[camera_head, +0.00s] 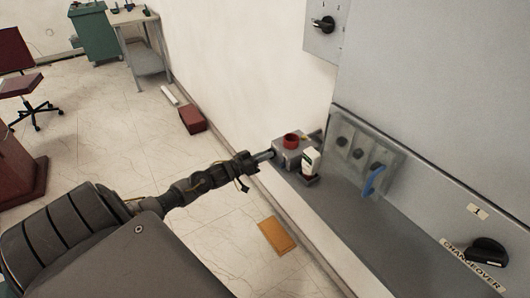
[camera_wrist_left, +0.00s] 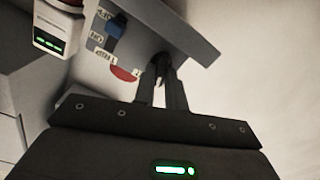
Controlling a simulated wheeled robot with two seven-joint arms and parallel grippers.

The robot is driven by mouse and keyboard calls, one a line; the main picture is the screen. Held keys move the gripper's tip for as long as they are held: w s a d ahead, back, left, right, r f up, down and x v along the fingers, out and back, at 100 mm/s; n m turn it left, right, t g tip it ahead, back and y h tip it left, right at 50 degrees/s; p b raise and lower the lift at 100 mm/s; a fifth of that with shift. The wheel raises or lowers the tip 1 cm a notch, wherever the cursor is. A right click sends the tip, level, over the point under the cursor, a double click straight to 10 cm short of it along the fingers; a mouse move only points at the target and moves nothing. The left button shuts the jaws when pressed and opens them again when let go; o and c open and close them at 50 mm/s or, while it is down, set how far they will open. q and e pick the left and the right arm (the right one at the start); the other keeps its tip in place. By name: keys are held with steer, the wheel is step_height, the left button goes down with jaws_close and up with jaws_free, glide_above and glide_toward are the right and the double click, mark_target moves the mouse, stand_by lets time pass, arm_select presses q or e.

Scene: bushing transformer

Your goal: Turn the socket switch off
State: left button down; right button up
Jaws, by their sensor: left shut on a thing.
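A grey socket box (camera_head: 284,157) with a round red part (camera_head: 291,140) on top sits on the ledge by the wall. My left gripper (camera_head: 268,156) reaches it from the left, with its fingertips at the box's near side. In the left wrist view its fingers (camera_wrist_left: 163,72) are shut close together on a small dark part at the grey panel (camera_wrist_left: 150,45). My right gripper is not in view.
A small white device (camera_head: 311,160) stands right beside the box; it shows green lights in the left wrist view (camera_wrist_left: 50,35). A large grey cabinet (camera_head: 430,100) with a blue handle (camera_head: 374,180) and a black changeover knob (camera_head: 488,251) rises at right.

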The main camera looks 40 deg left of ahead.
arm_select(q)
steer(key=shift+a+f+n+p, duration=0.1)
steer(key=shift+n+p, duration=1.75)
steer(key=shift+n, duration=1.45)
steer(key=shift+a+f+n+p, duration=0.1)
steer(key=shift+n+p, duration=1.7)
steer(key=shift+n, duration=1.8)
steer(key=c, duration=1.4)
jaws_free()
steer(key=shift+c, duration=0.2)
steer(key=b+v, duration=0.1)
steer(key=v, duration=0.9)
steer(key=shift+s, duration=0.35)
steer(key=shift+a, duration=0.1)
